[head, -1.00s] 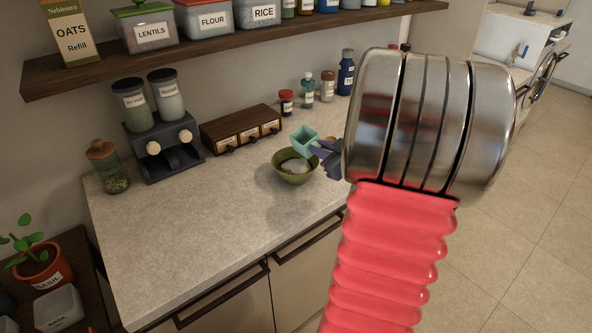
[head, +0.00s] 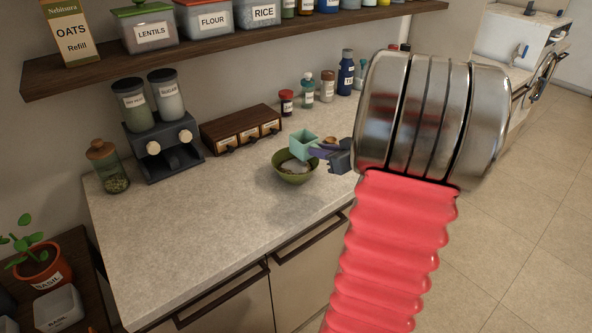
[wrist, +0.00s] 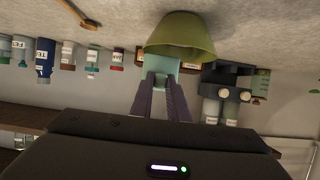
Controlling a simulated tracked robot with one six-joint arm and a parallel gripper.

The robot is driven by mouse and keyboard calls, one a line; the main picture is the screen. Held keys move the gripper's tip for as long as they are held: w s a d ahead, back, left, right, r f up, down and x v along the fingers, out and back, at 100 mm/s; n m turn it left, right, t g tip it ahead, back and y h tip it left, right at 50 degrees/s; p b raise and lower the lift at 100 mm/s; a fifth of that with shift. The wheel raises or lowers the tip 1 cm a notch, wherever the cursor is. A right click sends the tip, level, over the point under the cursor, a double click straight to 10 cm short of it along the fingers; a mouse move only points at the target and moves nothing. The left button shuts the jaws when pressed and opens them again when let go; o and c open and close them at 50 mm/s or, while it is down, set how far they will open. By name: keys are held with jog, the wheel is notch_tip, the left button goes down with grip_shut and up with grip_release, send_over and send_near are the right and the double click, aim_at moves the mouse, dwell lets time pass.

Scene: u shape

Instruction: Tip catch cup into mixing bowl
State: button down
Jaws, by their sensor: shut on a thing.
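The teal catch cup (head: 303,146) is held over the green mixing bowl (head: 296,173) in the head view. The cup looks roughly upright, with its open top showing. The bowl stands on the counter with pale contents inside. My gripper (head: 325,150) is shut on the cup from the right side. In the wrist view my gripper (wrist: 164,97) shows its two dark fingers reaching to the cup (wrist: 162,63), and the green bowl (wrist: 180,38) covers part of the cup. I cannot tell what is in the cup.
A small wooden drawer box (head: 240,130) and a dark dispenser (head: 160,145) with two canisters stand behind and left. Several bottles (head: 327,87) line the wall. A glass jar (head: 108,165) is far left. The front left counter is clear.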

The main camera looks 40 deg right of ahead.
jog(key=shift+d+r, duration=0.1)
jog(key=shift+s+d+r, duration=0.1)
jog(key=shift+d+r, duration=0.35)
jog(key=shift+d, duration=0.35)
jog(key=shift+s+d+r, duration=0.1)
jog(key=shift+d+r, duration=0.4)
jog(key=shift+d, duration=0.3)
jog(key=shift+s+d+r, duration=0.1)
jog(key=shift+d+r, duration=0.35)
jog(key=shift+d, duration=0.35)
